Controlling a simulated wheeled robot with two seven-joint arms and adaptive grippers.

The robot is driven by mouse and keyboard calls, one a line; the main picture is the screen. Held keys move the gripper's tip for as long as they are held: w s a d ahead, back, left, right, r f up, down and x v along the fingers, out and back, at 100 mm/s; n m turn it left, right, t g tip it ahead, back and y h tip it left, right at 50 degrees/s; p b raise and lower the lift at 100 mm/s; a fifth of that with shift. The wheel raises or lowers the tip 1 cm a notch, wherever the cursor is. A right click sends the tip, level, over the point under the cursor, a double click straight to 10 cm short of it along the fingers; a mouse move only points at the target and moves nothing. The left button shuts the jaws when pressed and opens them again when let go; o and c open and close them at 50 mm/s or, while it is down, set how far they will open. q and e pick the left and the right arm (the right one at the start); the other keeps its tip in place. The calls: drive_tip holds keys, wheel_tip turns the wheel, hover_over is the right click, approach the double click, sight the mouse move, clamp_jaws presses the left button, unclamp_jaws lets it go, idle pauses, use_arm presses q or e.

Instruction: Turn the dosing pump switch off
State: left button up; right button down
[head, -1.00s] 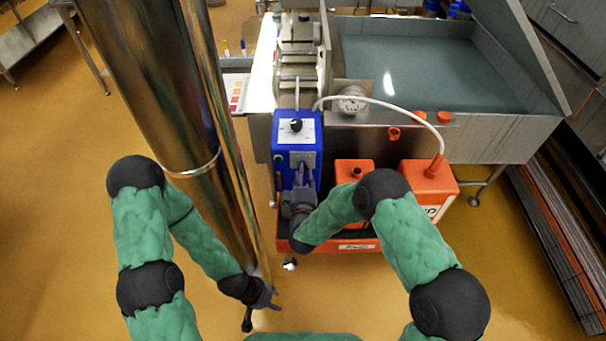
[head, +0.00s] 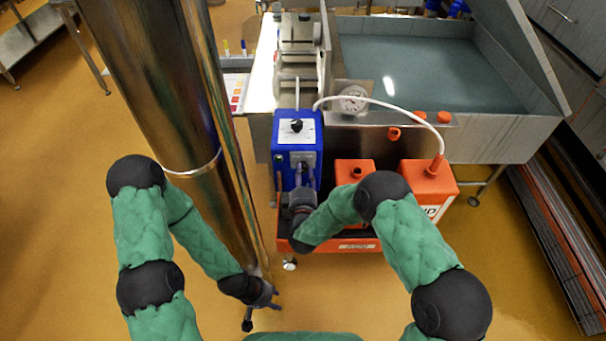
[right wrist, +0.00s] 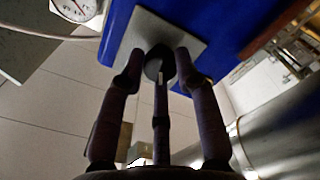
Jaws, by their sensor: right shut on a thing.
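The dosing pump (head: 284,149) is a blue box with a grey front plate, standing at the centre of the head view. Its switch (right wrist: 160,62) is a dark round knob with a light pointer mark, on the grey plate (right wrist: 190,42) in the right wrist view. My right gripper (right wrist: 159,72) is shut on the switch, its fingers around the knob. In the head view my right gripper (head: 304,171) reaches the pump's front and mostly hides the switch. My left gripper (head: 262,309) hangs low over the floor, fingers spread and empty, away from the pump.
An orange tray (head: 335,246) surrounds the pump's foot and holds orange canisters (head: 420,178) on the right. A white hose (head: 390,103) arcs above them. A dial gauge (head: 353,99) sits on the steel vat (head: 480,140) behind.

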drive_tip(key=shift+d+f, duration=0.1)
drive_tip(key=shift+f, duration=0.1)
drive_tip(key=c, duration=1)
unclamp_jaws()
drive_tip(key=shift+c, duration=0.2)
drive_tip(key=shift+o, duration=0.7)
drive_tip(key=shift+r, duration=0.1)
drive_tip(key=shift+s, duration=0.1)
drive_tip(key=s, duration=1.1)
drive_tip(key=shift+s, duration=0.4)
